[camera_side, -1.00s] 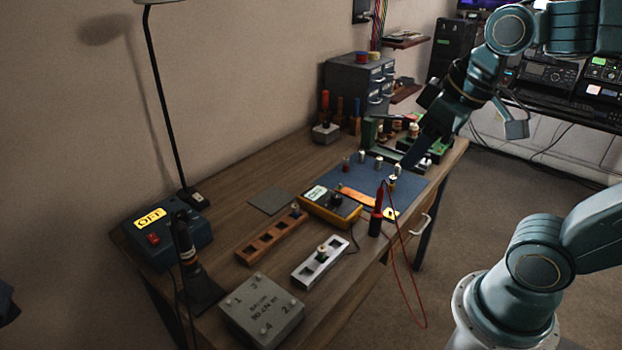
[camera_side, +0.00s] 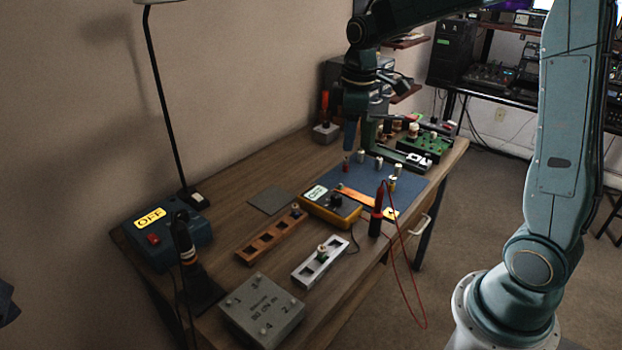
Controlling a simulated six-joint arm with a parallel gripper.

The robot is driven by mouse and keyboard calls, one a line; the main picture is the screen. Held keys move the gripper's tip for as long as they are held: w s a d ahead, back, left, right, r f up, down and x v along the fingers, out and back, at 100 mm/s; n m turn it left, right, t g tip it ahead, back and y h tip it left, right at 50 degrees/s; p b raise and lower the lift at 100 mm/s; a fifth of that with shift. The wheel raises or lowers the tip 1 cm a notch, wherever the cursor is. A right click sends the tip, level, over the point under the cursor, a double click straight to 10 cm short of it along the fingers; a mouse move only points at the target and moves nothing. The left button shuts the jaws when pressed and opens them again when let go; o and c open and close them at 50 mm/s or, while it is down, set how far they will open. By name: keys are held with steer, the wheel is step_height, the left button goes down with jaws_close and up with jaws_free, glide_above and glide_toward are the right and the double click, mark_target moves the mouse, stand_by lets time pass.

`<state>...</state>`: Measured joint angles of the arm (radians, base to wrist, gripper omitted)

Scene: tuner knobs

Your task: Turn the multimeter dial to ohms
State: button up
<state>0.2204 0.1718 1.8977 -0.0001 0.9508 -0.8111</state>
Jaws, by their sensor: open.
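The yellow multimeter (camera_side: 321,216) lies on the workbench at the front left of the blue mat. Its pale display (camera_side: 315,193) appears to read OFF. The dark round dial (camera_side: 337,199) is on its top face; its pointer is too small to read. My gripper (camera_side: 359,146) is open and points down behind the multimeter, over the far part of the mat. It is apart from the dial, and nothing shows between its fingers.
Several small knobs stand on the blue mat (camera_side: 397,190) below my gripper. A red probe (camera_side: 377,214) with a hanging red lead stands at the right. Wooden rack (camera_side: 270,237) and metal rack (camera_side: 306,273) lie in front; a green circuit board (camera_side: 430,147) is behind.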

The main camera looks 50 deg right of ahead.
steer(key=n+g, duration=0.1)
steer(key=n, duration=0.1)
glide_above(337, 195)
step_height(337, 195, down, 8)
steer(key=r, duration=0.1)
steer(key=shift+f, duration=0.25)
step_height(337, 195, down, 14)
steer(key=shift+r, duration=0.1)
steer(key=shift+c, duration=0.4)
steer(key=c, duration=0.9)
